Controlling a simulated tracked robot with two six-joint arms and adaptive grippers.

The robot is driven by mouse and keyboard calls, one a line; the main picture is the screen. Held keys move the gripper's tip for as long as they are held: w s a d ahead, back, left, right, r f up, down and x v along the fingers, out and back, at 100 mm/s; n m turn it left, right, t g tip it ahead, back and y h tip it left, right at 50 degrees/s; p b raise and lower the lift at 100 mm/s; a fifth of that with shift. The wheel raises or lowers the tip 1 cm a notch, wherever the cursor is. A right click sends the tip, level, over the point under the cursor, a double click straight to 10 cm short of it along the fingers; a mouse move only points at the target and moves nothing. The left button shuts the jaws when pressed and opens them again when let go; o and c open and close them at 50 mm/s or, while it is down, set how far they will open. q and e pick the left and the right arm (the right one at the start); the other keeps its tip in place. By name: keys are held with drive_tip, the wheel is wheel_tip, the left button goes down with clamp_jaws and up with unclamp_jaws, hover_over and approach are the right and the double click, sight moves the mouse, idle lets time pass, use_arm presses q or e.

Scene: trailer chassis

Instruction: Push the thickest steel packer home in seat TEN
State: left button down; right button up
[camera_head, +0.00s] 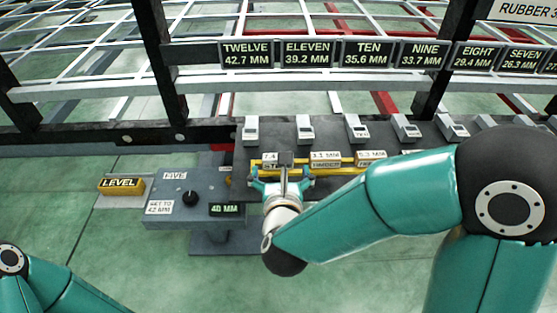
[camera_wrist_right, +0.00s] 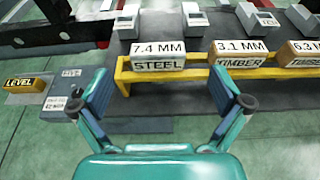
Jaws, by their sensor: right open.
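A packer marked 7.4 MM STEEL (camera_wrist_right: 158,62) lies at the left end of a yellow rack (camera_wrist_right: 122,80); in the head view its label (camera_head: 269,158) is partly covered by my right gripper. My right gripper (camera_wrist_right: 162,92) is open and empty, its fingers spread on either side just short of the steel packer; it also shows in the head view (camera_head: 284,178). Seat TEN (camera_head: 357,128) is a grey block on the dark beam, below a sign reading TEN 35.6 MM (camera_head: 367,53). My left gripper is out of view; only its arm shows at bottom left.
A 3.1 MM timber packer (camera_wrist_right: 243,55) and a 6.3 MM timber packer (camera_wrist_right: 300,53) share the rack. Other seats line the beam. A grey FIVE unit with a black knob (camera_head: 190,198) and a yellow LEVEL block (camera_head: 121,186) stand left. Green floor is open in front.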

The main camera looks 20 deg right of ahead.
drive_tip(key=x, duration=0.2)
drive_tip(key=b+x, duration=0.1)
drive_tip(key=x, duration=0.3)
drive_tip(key=shift+w+a+f, duration=0.15)
drive_tip(key=shift+w+f, duration=0.05)
drive_tip(key=shift+f, duration=0.2)
drive_tip(key=shift+w+f+b, duration=0.1)
drive_tip(key=shift+w+b, duration=0.25)
drive_tip(key=shift+w, duration=0.15)
drive_tip(key=c, duration=1.2)
drive_tip(key=shift+c, duration=0.9)
